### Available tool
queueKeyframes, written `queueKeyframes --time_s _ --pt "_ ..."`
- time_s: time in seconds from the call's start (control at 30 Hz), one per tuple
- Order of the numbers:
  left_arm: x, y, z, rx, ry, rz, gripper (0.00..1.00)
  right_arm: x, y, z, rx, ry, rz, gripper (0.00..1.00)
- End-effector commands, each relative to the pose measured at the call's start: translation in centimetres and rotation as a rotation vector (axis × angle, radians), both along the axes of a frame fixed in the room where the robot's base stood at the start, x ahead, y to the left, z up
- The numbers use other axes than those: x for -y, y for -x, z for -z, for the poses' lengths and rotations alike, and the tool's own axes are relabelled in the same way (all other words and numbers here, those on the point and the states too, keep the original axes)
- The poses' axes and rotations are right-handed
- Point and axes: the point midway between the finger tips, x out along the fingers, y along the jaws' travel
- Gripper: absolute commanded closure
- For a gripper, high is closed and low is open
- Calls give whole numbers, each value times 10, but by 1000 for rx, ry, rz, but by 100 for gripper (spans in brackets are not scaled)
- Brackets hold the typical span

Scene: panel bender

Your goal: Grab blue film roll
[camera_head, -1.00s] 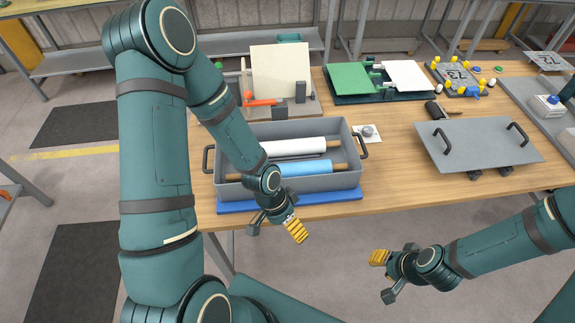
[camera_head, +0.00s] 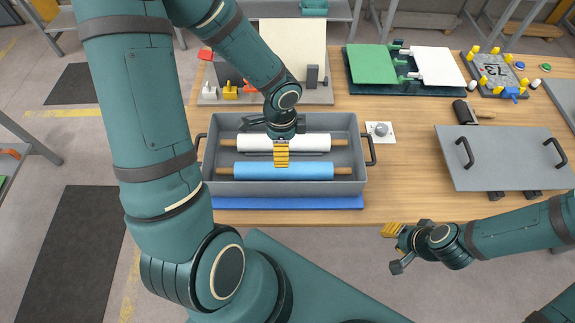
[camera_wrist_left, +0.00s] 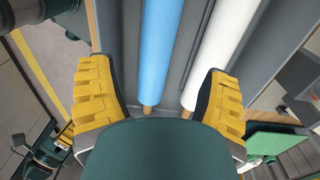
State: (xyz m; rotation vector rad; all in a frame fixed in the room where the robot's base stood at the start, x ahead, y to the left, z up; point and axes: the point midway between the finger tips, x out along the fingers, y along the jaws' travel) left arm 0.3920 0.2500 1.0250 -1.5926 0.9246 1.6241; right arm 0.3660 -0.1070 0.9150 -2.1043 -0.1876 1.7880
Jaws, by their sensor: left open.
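The blue film roll (camera_head: 285,171) lies across the front of a grey bin (camera_head: 285,189), with brown core ends sticking out on both sides. A white roll (camera_head: 310,143) lies parallel behind it in the bin. My left gripper (camera_head: 282,155) is above the bin, its yellow fingers over the white roll and just behind the blue one. In the left wrist view its fingers are apart and empty, with the blue roll (camera_wrist_left: 160,50) and white roll (camera_wrist_left: 228,40) showing between them. My right gripper (camera_head: 391,230) is in front of the table edge; its finger gap is not clear.
The bin has black side handles and stands on a blue mat (camera_head: 290,203) at the table's front edge. To its right are a small knob plate (camera_head: 380,131) and a grey lid with handles (camera_head: 505,155).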

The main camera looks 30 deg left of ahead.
Motion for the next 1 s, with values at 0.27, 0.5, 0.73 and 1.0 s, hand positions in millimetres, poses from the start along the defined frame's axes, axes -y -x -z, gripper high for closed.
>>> queueKeyframes --time_s 0.27,0.5,0.73,1.0 --pt "2 2 53 -3 1 2 22 0 1 18 -1 2 2 66" --pt "2 1 68 -1 1 1 22 -1 0 22 0 3 2 66" --pt "7 0 100 -3 2 2 22 -1 0 32 0 5 2 66" --pt "6 0 117 0 1 0 22 -1 -1 38 -1 6 2 66"
